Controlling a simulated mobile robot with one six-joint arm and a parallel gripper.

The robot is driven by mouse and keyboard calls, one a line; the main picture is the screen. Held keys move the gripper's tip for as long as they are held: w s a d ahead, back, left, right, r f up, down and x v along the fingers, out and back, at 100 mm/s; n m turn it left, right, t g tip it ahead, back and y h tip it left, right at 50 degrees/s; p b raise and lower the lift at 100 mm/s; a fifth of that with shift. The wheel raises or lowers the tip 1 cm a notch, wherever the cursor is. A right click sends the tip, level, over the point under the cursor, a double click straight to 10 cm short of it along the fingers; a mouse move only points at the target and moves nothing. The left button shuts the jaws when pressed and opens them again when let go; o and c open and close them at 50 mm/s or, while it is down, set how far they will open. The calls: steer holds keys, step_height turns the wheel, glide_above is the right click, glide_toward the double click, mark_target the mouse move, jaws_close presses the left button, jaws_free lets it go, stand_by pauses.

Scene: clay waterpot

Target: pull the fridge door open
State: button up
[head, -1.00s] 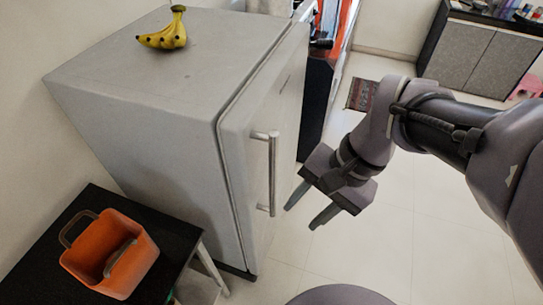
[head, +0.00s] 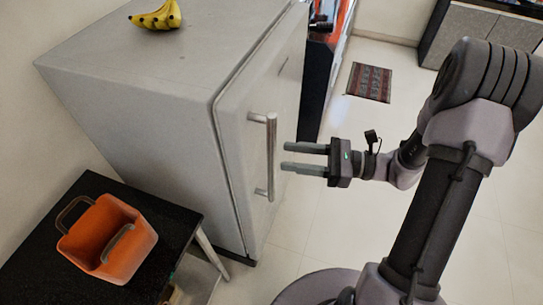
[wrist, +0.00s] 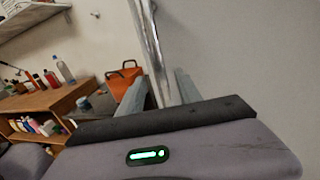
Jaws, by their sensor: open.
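The grey fridge (head: 165,85) stands at left with its door (head: 285,95) facing right. The door looks shut. A vertical metal bar handle (head: 271,155) is fixed to the door. My gripper (head: 284,157) is open and empty, its fingers pointing left at the middle of the handle. The fingertips appear just short of the bar in the head view. In the wrist view the handle (wrist: 158,45) runs up between the two fingers of my gripper (wrist: 159,76). Whether they touch it is hard to tell.
Yellow bananas (head: 158,16) lie on the fridge top. An orange basket (head: 108,240) sits on a black table (head: 180,235) at front left. The tiled floor right of the door is mostly clear, with a patterned mat (head: 369,82) further back.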

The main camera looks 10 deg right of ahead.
mark_target(272, 155)
steer(key=x, duration=0.5)
steer(key=shift+a+b, duration=0.25)
steer(key=shift+b, duration=0.15)
jaws_close()
stand_by(0.9)
